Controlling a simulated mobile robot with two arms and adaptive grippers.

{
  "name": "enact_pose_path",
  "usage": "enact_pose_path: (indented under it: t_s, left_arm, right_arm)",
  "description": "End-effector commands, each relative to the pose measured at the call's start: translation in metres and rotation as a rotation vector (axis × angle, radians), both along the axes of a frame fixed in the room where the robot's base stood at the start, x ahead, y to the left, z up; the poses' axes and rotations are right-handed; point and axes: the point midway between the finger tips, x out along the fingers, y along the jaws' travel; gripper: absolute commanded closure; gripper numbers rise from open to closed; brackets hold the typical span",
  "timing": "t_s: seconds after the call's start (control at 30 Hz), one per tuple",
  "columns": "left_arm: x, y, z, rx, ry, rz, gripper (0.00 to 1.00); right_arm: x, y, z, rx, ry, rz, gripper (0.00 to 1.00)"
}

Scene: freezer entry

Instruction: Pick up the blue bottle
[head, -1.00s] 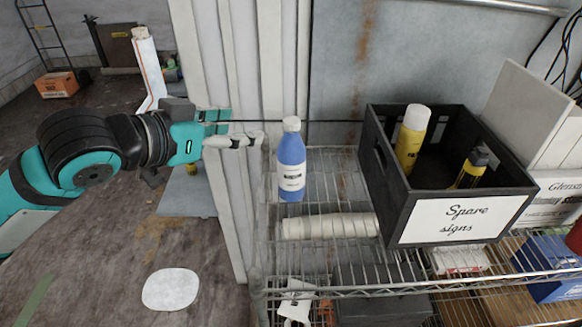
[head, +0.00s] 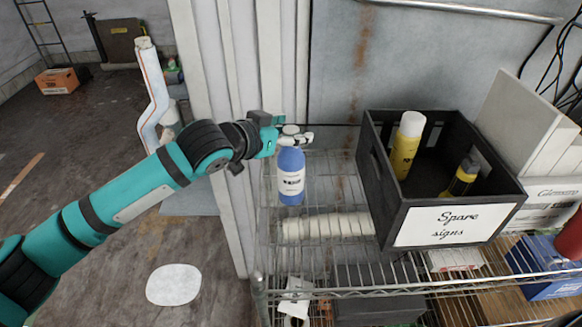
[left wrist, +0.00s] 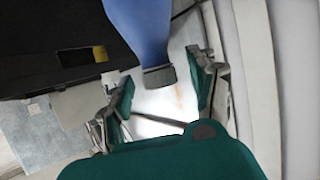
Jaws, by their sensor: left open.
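The blue bottle (head: 290,192) with a white label stands upright on the wire shelf (head: 330,172), left of the black crate. My left gripper (head: 296,135) is at the bottle's top, and its fingers hide the cap in the head view. In the left wrist view the blue bottle (left wrist: 140,28) comes in from the top edge, with its cap (left wrist: 158,78) between the two spread fingers of my left gripper (left wrist: 162,82). The gripper is open, and I see a gap between the cap and each finger. My right gripper is not in view.
A black crate (head: 448,232) labelled "Spare signs" holds yellow bottles (head: 404,150) close on the right. A pale roll (head: 328,226) lies on the rack in front of the bottle. A white ribbed wall panel (head: 238,75) stands behind and left of the rack.

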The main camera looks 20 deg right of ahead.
Motion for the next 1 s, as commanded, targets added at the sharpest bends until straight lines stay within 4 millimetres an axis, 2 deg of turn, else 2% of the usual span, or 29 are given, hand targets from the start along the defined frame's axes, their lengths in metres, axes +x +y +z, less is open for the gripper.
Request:
enact_pose_path:
  t_s: [0.3, 0.73, 1.0]
  left_arm:
    - [0.0033, -0.0046, -0.0032, 0.001, -0.001, 0.001, 0.42]
    - [0.0032, -0.0044, -0.0031, 0.002, -0.001, 0.001, 0.98]
    - [0.0033, -0.0048, -0.0007, -0.002, -0.004, -0.001, 1.0]
  right_arm:
    - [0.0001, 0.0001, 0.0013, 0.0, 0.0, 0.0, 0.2]
    - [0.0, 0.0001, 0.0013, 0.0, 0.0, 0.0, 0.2]
    - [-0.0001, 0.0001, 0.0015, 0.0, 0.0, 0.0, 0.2]
